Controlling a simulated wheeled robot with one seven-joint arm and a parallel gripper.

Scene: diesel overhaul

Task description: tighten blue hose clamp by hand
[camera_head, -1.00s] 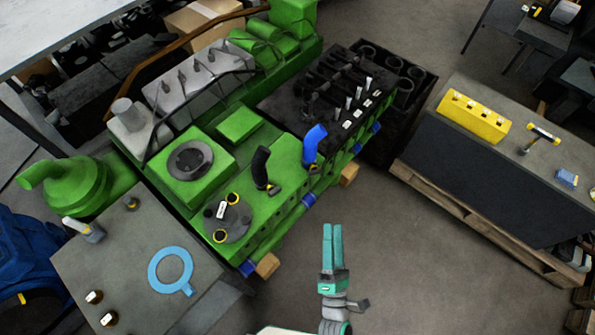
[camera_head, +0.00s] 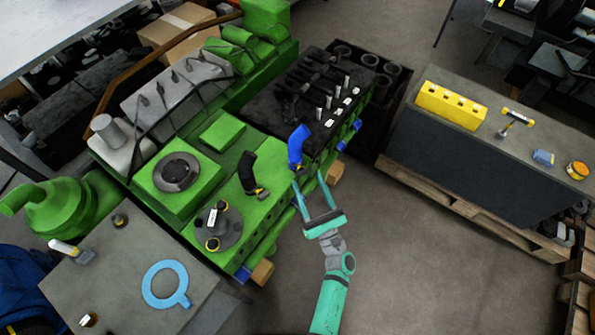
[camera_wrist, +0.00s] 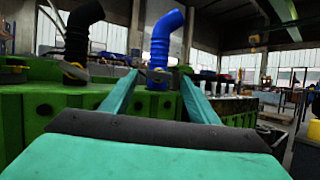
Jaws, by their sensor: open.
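The blue hose (camera_head: 297,146) stands upright on the green engine (camera_head: 222,131), bent at its top. A clamp (camera_head: 300,169) sits around its base, small in the head view; in the wrist view the clamp (camera_wrist: 159,74) shows a yellowish part at the foot of the blue hose (camera_wrist: 164,38). My gripper (camera_head: 308,184) is open, with its two teal fingers spread and pointing at the hose base. In the wrist view my gripper (camera_wrist: 160,82) has the hose base between its fingertips in the picture. I cannot tell whether the fingers touch the clamp.
A black hose (camera_head: 247,173) with its own clamp stands left of the blue one. A round flange (camera_head: 228,232) is nearer on the engine. A workbench (camera_head: 400,150) on a pallet stands right, and a table (camera_head: 110,275) front left. The floor between is clear.

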